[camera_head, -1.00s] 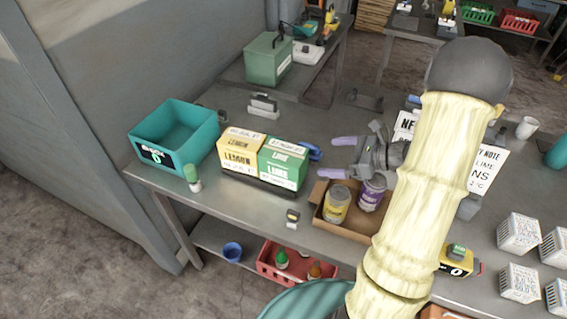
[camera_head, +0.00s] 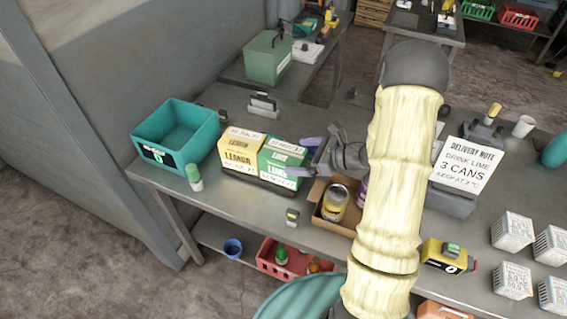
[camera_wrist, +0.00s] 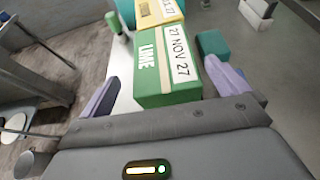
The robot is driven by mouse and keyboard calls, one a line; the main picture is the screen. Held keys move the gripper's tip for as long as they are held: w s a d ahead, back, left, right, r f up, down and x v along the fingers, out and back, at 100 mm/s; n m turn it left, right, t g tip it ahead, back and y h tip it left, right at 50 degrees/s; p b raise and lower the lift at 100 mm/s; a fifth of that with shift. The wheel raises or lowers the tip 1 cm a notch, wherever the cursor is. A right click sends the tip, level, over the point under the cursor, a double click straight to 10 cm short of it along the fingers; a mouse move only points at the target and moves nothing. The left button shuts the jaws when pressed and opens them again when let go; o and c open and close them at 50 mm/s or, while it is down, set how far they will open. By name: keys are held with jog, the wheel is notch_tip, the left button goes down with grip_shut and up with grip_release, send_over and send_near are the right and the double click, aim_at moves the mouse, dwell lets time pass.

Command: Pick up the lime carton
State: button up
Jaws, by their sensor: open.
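The lime carton (camera_head: 279,165), green and white with a LIME label, stands on the metal table beside the yellow lemon carton (camera_head: 238,152). In the wrist view the lime carton (camera_wrist: 168,75) is straight ahead with its date label on top, and the lemon carton (camera_wrist: 158,12) is just beyond it. My gripper (camera_head: 302,158) is open at the right side of the lime carton. Its purple fingers flank the carton's near end in the wrist view (camera_wrist: 168,90), with nothing gripped. In the head view one finger covers part of the carton's right edge.
A teal crate (camera_head: 146,150) and a green-capped bottle (camera_head: 194,178) stand left of the cartons. A cardboard box (camera_head: 318,208) with cans is close on the right, partly hidden by my arm. A delivery note (camera_head: 468,163) stands farther right. A teal object (camera_wrist: 212,44) sits beside the lime carton.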

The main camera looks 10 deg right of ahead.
aim_at(287, 152)
jog(key=p+x, duration=0.1)
jog(key=x, duration=0.2)
jog(key=shift+w+a+r+p, duration=0.2)
jog(key=shift+w+a+p, duration=0.1)
jog(key=shift+w+p, duration=0.15)
jog(key=shift+w+a+f, duration=0.3)
jog(key=shift+a, duration=0.05)
jog(key=shift+c, duration=0.2)
jog(key=c, duration=1.9)
jog(key=shift+r, duration=0.1)
jog(key=shift+d, duration=0.1)
jog(key=shift+w+r, duration=0.1)
jog(key=shift+r, duration=0.1)
notch_tip(287, 152, up, 18)
jog(key=shift+f+b, duration=0.2)
jog(key=shift+b, duration=0.8)
